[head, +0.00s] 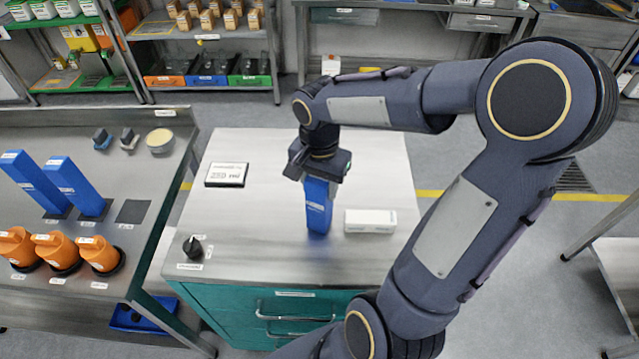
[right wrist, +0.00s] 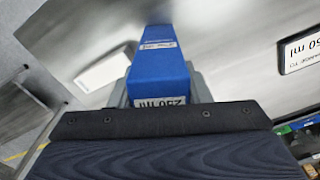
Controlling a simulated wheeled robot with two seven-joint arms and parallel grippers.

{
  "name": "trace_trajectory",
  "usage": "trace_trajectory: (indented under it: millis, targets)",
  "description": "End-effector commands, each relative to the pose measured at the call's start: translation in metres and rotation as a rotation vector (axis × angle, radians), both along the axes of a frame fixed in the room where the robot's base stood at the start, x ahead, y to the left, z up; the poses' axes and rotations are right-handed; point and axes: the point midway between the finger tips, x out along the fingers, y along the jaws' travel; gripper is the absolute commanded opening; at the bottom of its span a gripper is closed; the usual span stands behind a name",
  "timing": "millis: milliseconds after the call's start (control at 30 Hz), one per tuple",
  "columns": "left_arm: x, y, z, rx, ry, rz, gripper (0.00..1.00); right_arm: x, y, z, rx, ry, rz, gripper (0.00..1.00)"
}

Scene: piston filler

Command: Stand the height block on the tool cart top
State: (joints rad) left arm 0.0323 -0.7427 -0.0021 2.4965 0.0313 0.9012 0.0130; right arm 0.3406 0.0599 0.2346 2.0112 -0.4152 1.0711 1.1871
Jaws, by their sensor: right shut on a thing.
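The blue height block (head: 319,206) is upright at the tool cart top (head: 270,215), between a sign and a white box. My right gripper (head: 318,172) is above it and shut on its upper part. In the right wrist view the block (right wrist: 160,65) runs out from between the fingers, with a white label reading 250 ml. Its lower end looks at or very near the cart top; I cannot tell whether it touches. My left gripper is not in view.
A white box (head: 370,221) lies right of the block. A 250 ml sign (head: 227,175) and a black knob (head: 193,246) are on the cart's left side. The left bench (head: 150,185) holds two more blue blocks (head: 77,188) and orange parts (head: 101,255).

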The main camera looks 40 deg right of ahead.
Motion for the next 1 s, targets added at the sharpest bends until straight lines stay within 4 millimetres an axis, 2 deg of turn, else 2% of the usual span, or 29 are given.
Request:
trace_trajectory:
  millis: [167,200,333,600,733,867,1000]
  targets:
    - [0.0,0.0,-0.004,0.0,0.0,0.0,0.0,0.0,0.0,-0.004,0.0,-0.001,0.0,0.0]
    - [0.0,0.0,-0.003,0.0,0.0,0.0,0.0,0.0,0.0,-0.003,0.0,0.0,0.0,0.47]
    - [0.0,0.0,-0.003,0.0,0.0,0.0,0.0,0.0,0.0,-0.002,0.0,0.0,0.0,0.64]
    - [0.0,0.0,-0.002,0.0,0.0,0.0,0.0,0.0,0.0,-0.002,0.0,0.0,0.0,0.65]
    - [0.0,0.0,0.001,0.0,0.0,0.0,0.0,0.001,0.0,0.005,-0.001,-0.003,0.0,0.65]
    - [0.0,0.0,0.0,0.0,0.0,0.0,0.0,0.001,0.0,0.027,-0.002,-0.005,-0.002,0.65]
    - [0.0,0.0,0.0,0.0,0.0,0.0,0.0,0.001,0.0,0.058,-0.001,-0.007,0.0,0.65]
